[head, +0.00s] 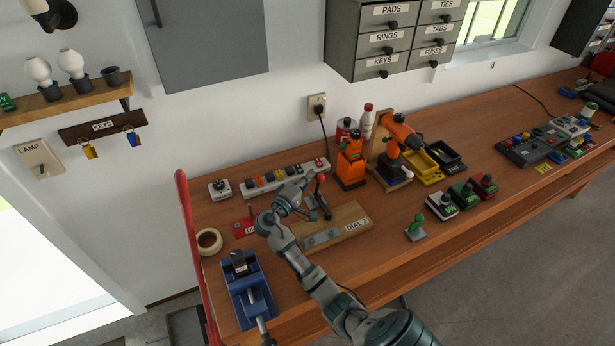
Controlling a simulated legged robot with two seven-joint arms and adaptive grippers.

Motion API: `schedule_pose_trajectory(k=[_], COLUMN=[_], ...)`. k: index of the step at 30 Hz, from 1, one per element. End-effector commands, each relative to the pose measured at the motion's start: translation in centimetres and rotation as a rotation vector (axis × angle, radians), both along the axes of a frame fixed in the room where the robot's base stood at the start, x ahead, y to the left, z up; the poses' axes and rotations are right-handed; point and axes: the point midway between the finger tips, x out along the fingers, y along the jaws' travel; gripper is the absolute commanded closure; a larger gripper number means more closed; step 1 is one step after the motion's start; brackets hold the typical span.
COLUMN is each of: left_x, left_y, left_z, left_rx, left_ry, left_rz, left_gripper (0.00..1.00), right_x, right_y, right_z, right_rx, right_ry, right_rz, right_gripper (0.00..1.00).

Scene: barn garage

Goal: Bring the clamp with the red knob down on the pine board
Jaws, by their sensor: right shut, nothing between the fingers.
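The clamp with the red knob (320,178) stands at the back edge of the pine board, its dark lever upright and the knob at the top. The pine board (351,215) lies on the bench with a grey metal plate on it. My right gripper (307,182) is shut and empty, just left of the red knob. I cannot tell whether it touches the lever. My right arm passes in front of the board's left end. My left gripper is not in view.
A power strip (272,182) and an orange tool (351,162) are behind. A blue vise (247,287) and a tape roll (209,241) are at left. The bench between board and green-knobbed clamp is clear.

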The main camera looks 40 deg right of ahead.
Motion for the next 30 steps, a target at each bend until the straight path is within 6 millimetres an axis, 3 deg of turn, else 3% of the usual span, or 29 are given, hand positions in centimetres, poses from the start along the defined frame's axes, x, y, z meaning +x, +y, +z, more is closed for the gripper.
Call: schedule_pose_trajectory(k=[13,24,30], left_x=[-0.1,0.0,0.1], left_y=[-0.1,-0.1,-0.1], left_z=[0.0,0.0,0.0], left_rx=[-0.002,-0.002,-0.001], left_ry=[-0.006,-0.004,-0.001], left_rz=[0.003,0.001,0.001], left_gripper=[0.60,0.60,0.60], right_x=[-0.7,0.3,0.9], right_y=[-0.5,-0.1,0.1], right_z=[0.1,6.7,9.0], right_rx=[0.004,0.000,0.000], right_ry=[0.004,0.001,0.008], right_rz=[-0.024,-0.010,-0.003], right_gripper=[1.00,1.00,1.00])
